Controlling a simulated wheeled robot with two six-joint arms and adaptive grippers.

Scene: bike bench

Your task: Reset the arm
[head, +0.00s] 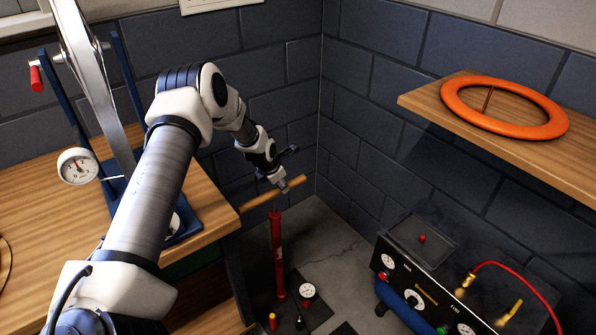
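My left arm reaches in from the lower left, across the wooden bench, and out over the floor. My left gripper (283,185) is at the right half of the wooden handle (258,200) of a red floor pump (278,255). Its fingertips overlap the handle in the picture. They are too small to tell whether they are closed around it, touching it or just in front of it. The pump stands upright on the floor, with a round gauge (307,290) at its base. My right gripper is not in view.
A wooden bench (30,215) at left carries a blue wheel stand (128,75) with a wheel and a dial gauge (78,166). At right are a compressor (430,285) with a red hose and a wooden shelf (425,98) holding an orange ring (545,123). Block walls close the corner.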

